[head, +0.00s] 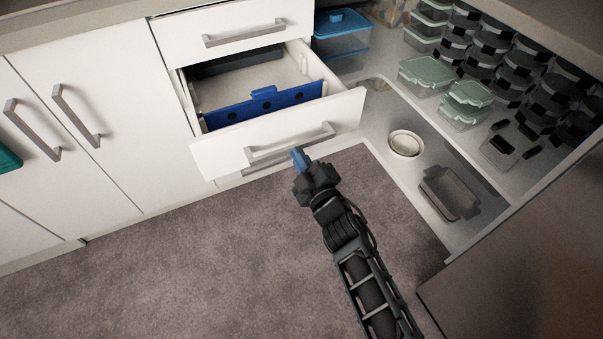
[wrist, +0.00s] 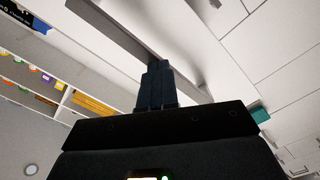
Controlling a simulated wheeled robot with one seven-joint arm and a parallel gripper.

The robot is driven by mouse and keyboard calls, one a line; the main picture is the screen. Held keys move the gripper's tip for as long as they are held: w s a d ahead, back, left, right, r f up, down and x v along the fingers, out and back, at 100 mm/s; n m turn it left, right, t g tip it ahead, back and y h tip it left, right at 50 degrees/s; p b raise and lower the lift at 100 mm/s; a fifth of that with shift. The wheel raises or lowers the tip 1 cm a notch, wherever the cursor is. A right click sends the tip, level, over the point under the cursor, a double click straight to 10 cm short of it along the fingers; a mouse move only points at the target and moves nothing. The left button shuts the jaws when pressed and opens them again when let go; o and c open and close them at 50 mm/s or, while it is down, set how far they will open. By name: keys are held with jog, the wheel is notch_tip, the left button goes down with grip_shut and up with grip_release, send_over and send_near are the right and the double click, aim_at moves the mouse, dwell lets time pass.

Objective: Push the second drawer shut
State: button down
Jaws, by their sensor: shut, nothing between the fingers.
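The second drawer (head: 225,154) is pulled open below a closed top drawer (head: 188,38). Its white front faces me and carries a grey bar handle (head: 318,132). A blue divider (head: 225,113) stands inside it. My gripper (head: 300,158) is shut and empty, with its blue fingertips in front of the drawer front, just below the handle in the head view. In the wrist view the shut fingers (wrist: 157,75) point toward a grey handle bar (wrist: 120,28) and a white front. I cannot tell whether the fingertips touch the drawer.
Closed white cupboard doors (head: 35,95) with grey handles stand at the left. An open storage recess at the right holds stacked containers (head: 425,78), a white bowl (head: 405,144) and a grey tray (head: 447,193). A dark panel (head: 530,260) stands at the lower right. Grey carpet (head: 180,260) is clear.

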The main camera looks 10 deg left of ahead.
jog(key=shift+w+a, duration=0.15)
jog(key=shift+w, duration=0.05)
jog(key=b+x, duration=0.4)
jog(key=x, duration=0.1)
jog(key=b+x, duration=0.4)
jog(key=x, duration=0.1)
jog(key=shift+w+a+f+b, duration=0.2)
jog(key=shift+w+a+b, duration=0.05)
jog(key=shift+w+b, duration=0.1)
jog(key=shift+w+a+r+b, duration=0.2)
jog(key=shift+w+a+b, duration=0.15)
jog(key=shift+w, duration=0.15)
